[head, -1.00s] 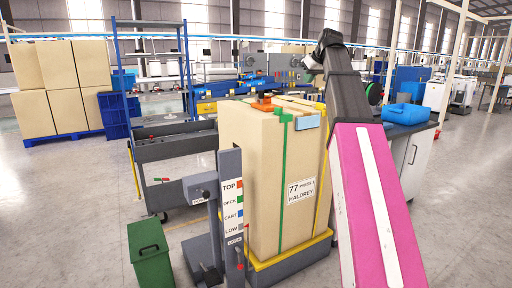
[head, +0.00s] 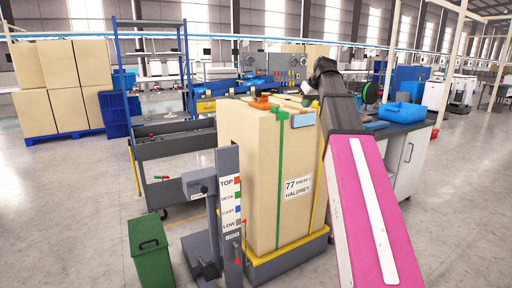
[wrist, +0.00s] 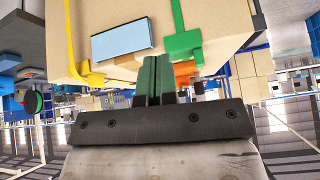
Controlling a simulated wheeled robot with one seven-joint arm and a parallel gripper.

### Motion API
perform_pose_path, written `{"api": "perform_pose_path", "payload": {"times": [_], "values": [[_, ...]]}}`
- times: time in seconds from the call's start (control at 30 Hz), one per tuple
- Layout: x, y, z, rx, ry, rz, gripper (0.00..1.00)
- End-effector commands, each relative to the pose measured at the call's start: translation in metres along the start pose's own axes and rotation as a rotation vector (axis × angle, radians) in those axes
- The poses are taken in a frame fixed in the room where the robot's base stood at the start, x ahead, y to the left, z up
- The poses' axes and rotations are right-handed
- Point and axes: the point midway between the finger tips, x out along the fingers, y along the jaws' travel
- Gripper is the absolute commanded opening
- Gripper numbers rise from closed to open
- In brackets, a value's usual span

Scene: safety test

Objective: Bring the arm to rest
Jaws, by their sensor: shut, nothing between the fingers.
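My gripper (wrist: 155,80) shows in the wrist view with its two dark green fingers together and nothing between them. The fingertips are close to the upper part of the tall tan box (wrist: 200,15), near a light blue plate (wrist: 123,40) and a green strap clip (wrist: 184,44). I cannot tell whether they touch the box.
The tan box stands on a yellow-edged base (head: 290,258). A grey post with level labels (head: 230,205) and a green bin (head: 150,252) stand to its left. A dark cart (head: 175,150) is behind. A counter with a blue tray (head: 404,113) is at right. Floor at far left is clear.

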Motion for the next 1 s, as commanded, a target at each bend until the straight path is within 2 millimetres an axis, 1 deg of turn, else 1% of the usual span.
{"api": "perform_pose_path", "payload": {"times": [0.03, 0.17, 0.3, 0.37, 0.5, 0.67, 0.8, 0.87, 1.0], "values": [[0.014, -0.001, 0.012, 0.012, -0.014, 0.0, 0.0], [0.056, -0.002, 0.043, 0.05, -0.056, 0.004, 0.0], [0.101, -0.004, 0.081, 0.095, -0.106, 0.012, 0.0], [0.12, -0.006, 0.098, 0.112, -0.127, 0.015, 0.0], [0.16, -0.011, 0.139, 0.152, -0.176, 0.026, 0.0], [0.201, -0.019, 0.188, 0.195, -0.234, 0.039, 0.0], [0.233, -0.028, 0.233, 0.23, -0.284, 0.054, 0.0], [0.245, -0.031, 0.252, 0.243, -0.304, 0.06, 0.0], [0.271, -0.042, 0.298, 0.274, -0.355, 0.076, 0.0]]}}
